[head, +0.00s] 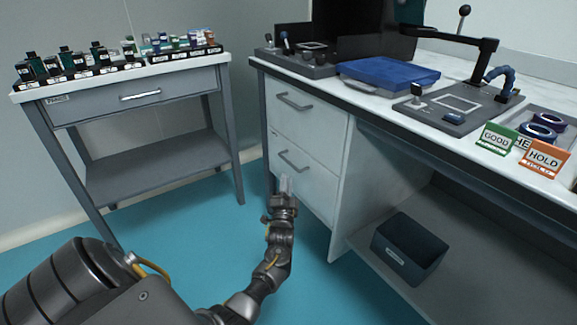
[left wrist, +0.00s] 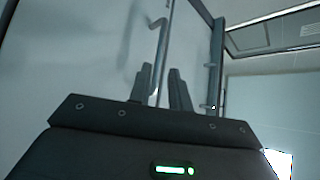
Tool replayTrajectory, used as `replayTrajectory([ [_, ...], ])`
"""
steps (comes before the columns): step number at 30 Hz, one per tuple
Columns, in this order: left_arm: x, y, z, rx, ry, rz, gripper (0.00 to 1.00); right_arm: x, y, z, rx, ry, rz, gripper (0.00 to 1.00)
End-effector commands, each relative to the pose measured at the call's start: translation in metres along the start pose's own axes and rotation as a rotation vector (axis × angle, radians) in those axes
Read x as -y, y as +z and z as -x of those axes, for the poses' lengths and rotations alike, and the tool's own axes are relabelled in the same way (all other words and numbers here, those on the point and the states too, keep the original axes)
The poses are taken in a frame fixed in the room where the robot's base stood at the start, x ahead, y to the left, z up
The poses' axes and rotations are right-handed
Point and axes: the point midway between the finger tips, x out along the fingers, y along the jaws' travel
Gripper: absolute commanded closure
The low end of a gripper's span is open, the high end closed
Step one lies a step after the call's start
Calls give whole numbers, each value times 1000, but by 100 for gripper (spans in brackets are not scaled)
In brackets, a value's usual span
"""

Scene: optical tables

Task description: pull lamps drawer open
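Two white drawers are in the bench's left end: an upper drawer (head: 318,122) and a lower drawer (head: 318,187), each with a bar handle. Both look shut. I cannot read a lamps label on either. My left gripper (head: 286,184) is in front of the lower drawer, close to its handle (head: 293,163). In the left wrist view my left gripper (left wrist: 161,77) has its fingers apart. The handle bar (left wrist: 163,45) runs down toward the gap between them. I cannot tell whether they touch it. My right gripper is not in view.
A grey side table (head: 140,160) at left has one shut drawer (head: 135,97) and racks of small bottles (head: 80,72). A dark bin (head: 405,250) stands on the bench's lower shelf. The bench top holds a blue case (head: 388,74) and fixtures. Blue floor left of the bench is clear.

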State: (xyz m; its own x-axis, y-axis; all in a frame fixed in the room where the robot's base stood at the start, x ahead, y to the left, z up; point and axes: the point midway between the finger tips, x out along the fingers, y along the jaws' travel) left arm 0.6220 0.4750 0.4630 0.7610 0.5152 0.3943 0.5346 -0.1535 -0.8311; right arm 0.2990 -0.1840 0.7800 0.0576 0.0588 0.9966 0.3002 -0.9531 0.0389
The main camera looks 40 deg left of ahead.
Motion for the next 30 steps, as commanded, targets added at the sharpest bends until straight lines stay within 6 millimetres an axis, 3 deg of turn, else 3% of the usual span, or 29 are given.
replayTrajectory([
  [6, -3, 1, -42, -1, -2, 0, 80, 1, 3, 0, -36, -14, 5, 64],
  [12, -2, 1, -71, -1, 0, 1, 80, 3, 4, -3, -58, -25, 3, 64],
  [18, -2, 0, -82, -1, 1, 2, 80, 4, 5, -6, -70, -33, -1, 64],
  [26, -1, 0, -83, -1, 2, 1, 80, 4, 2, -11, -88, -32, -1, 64],
  [30, -1, 0, -83, -1, 2, 1, 99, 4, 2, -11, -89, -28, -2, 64],
])
